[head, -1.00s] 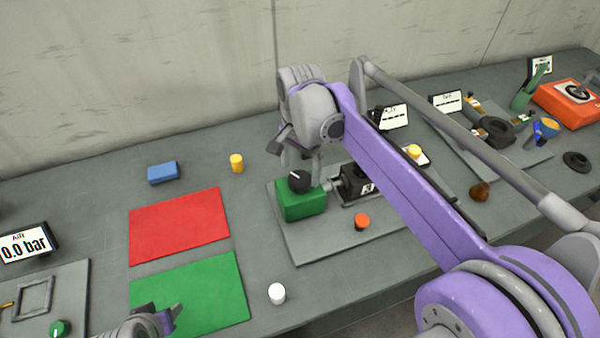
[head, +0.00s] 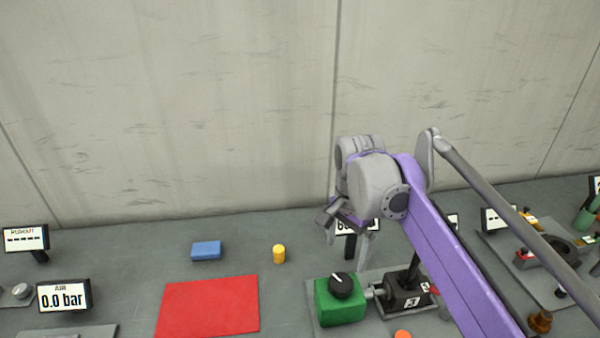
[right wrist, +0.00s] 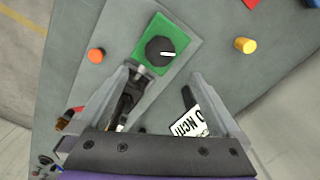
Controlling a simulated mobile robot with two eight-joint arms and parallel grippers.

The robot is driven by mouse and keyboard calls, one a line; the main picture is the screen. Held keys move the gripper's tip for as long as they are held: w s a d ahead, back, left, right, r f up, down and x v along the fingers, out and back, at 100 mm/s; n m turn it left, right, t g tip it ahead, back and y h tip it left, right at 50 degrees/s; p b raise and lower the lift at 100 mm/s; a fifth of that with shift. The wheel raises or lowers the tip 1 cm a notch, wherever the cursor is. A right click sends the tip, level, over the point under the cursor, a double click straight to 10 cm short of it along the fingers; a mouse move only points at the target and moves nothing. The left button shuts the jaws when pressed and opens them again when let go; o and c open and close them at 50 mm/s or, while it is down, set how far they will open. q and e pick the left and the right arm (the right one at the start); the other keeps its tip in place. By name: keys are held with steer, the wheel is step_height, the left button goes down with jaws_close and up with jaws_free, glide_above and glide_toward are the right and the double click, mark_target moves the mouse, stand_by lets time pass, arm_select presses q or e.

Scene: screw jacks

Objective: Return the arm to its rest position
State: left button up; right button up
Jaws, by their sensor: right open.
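My right arm reaches in from the lower right in the head view. Its gripper (head: 350,228) is open and empty, above and behind the green box (head: 340,308) with its black knob (head: 342,285). In the right wrist view my two open fingers (right wrist: 165,88) have nothing gripped between them. The green box (right wrist: 152,68) and black knob (right wrist: 160,50) lie beyond the fingertips there, apart from them. The black jack block (head: 405,292) marked 3 stands to the right of the green box, joined to it by a shaft. My left gripper is out of view.
Small displays (head: 63,296) stand on the bench, one partly behind my right gripper. A blue block (head: 206,250), a yellow cylinder (head: 279,254) and a red mat (head: 208,308) lie to the left. A concrete wall (head: 200,120) rises behind. Open bench lies around the blue block.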

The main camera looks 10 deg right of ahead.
steer(key=s+f+n+t, duration=0.2)
steer(key=s+f+n, duration=0.2)
steer(key=s+f, duration=0.1)
steer(key=s+a+f+n+t, duration=0.1)
steer(key=s+f+n, duration=0.3)
steer(key=s+f, duration=0.1)
steer(key=s+a+f+n+t, duration=0.1)
steer(key=s+f+n+t, duration=0.1)
steer(key=s+f+n, duration=0.2)
steer(key=shift+s+f+n+t, duration=0.15)
steer(key=shift+s+f, duration=0.4)
steer(key=shift+f, duration=0.4)
steer(key=shift+s+f+n+t, duration=0.15)
steer(key=shift+s+f, duration=0.4)
steer(key=shift+f, duration=0.35)
